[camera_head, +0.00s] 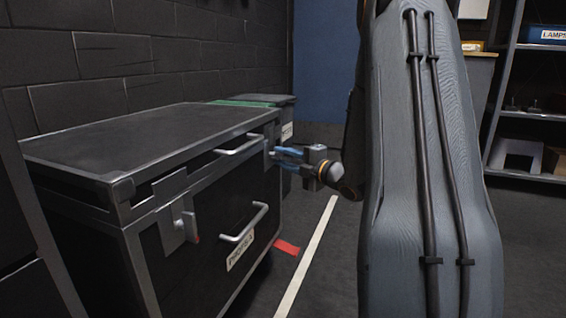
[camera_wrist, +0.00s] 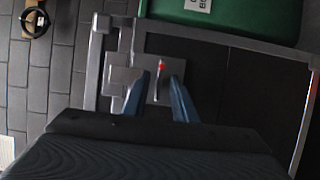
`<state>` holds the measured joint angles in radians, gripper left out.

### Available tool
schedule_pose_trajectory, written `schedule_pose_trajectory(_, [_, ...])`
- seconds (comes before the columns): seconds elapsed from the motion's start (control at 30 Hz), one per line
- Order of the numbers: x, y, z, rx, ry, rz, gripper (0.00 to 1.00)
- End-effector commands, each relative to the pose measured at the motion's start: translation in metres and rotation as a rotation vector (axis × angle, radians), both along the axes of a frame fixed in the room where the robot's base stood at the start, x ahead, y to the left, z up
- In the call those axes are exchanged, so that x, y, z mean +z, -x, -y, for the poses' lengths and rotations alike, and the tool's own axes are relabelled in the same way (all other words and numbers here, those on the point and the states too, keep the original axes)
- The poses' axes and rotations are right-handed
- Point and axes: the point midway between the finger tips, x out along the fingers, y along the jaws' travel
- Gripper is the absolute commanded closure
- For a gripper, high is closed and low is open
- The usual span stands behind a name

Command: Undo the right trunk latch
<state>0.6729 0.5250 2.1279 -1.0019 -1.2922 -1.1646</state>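The black trunk (camera_head: 150,135) with metal edges stands at the left in the head view, its lid down. Its right latch is mostly hidden there behind my fingers, at the far end of the trunk's front. In the wrist view the right latch (camera_wrist: 158,80) is a grey plate with a small red-tipped lever. My gripper (camera_head: 276,157) is at this latch. Its blue fingers (camera_wrist: 163,90) are apart, one on each side of the lever, with visible gaps. The left latch (camera_head: 184,224), with a red tip hanging down, is at the near end.
Two bar handles, an upper one (camera_head: 240,144) and a lower one (camera_head: 245,224), stick out from the trunk's front. Shelving (camera_head: 530,115) is at the right. The floor by a white line (camera_head: 306,255) is clear.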

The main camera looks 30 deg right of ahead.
Motion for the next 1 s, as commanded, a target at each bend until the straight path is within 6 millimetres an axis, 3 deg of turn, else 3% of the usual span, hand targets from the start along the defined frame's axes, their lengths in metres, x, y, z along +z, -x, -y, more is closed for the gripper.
schedule_pose_trajectory(0.3, [0.0006,-0.0032,-0.0005,-0.001,-0.001,0.000,0.75])
schedule_pose_trajectory(0.47, [0.0004,-0.0030,-0.0004,-0.001,-0.001,0.000,1.00])
schedule_pose_trajectory(1.0, [0.0048,-0.0016,-0.0001,-0.001,-0.081,-0.064,1.00])
